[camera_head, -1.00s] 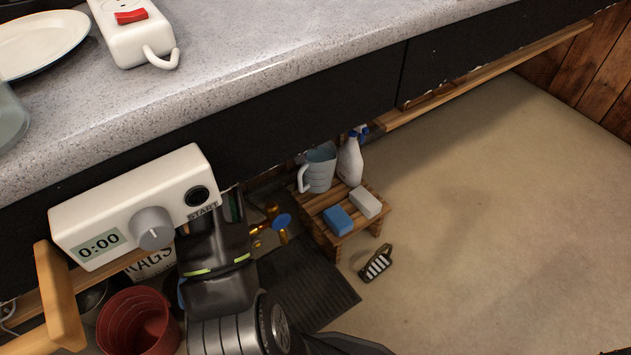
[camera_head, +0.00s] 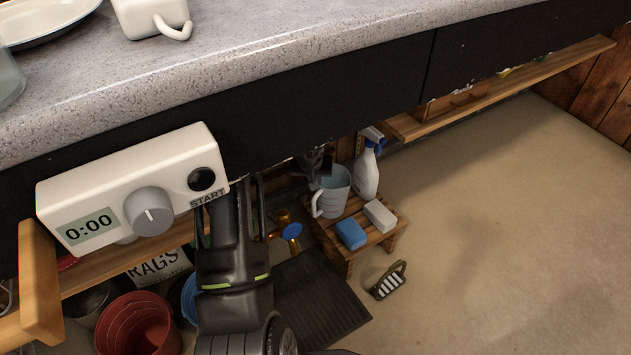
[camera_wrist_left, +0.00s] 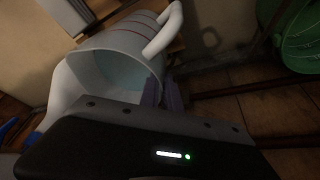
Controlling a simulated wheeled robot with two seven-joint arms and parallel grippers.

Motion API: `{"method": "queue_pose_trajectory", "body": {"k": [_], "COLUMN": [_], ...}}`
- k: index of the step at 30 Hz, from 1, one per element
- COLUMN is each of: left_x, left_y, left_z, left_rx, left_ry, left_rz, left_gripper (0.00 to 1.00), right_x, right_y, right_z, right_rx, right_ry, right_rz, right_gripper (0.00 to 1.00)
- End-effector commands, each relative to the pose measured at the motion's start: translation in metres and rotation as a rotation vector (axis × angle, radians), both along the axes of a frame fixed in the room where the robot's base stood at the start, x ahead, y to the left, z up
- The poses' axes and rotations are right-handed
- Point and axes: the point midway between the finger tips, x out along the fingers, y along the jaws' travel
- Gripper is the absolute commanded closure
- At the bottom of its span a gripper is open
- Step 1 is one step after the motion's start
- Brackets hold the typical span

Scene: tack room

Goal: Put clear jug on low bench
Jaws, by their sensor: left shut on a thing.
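The clear jug (camera_head: 336,190), bluish and see-through with a pale handle, is upright at the back left of the low slatted wooden bench (camera_head: 373,241). I cannot tell whether its base touches the slats. My left arm reaches under the counter, and my left gripper (camera_head: 318,167) is at the jug's far upper side, partly in shadow. In the left wrist view the jug (camera_wrist_left: 115,50) shows its open rim, handle and red lines, and the fingers (camera_wrist_left: 164,94) are shut on its wall near the rim. My right gripper is not in view.
A white spray bottle (camera_head: 367,172) stands close behind the jug. A blue sponge (camera_head: 351,234) and a pale block (camera_head: 380,215) lie on the bench front. A brush (camera_head: 387,281) lies on the floor. The counter (camera_head: 260,60) overhangs; a white timer (camera_head: 135,195) is at left.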

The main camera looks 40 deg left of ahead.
Motion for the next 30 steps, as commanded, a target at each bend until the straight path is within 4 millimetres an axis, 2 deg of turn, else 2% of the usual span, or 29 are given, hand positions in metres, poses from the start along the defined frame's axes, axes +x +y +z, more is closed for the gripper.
{"method": "queue_pose_trajectory", "body": {"k": [6,7,14,23,30], "left_x": [0.002,0.002,0.001,0.0,-0.009], "left_y": [0.0,0.0,0.0,0.0,-0.003], "left_z": [0.002,0.001,0.0,0.0,0.029], "left_rx": [0.001,0.001,0.0,0.001,0.0], "left_ry": [-0.005,-0.004,-0.002,-0.001,0.0], "left_rz": [0.0,-0.001,0.0,0.0,0.001], "left_gripper": [1.0,0.91,0.72,0.71,0.71], "right_x": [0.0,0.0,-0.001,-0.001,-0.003], "right_y": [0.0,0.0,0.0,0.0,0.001], "right_z": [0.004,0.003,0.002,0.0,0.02], "right_rx": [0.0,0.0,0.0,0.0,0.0], "right_ry": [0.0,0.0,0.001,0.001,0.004], "right_rz": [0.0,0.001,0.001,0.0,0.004], "right_gripper": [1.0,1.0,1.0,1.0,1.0]}}
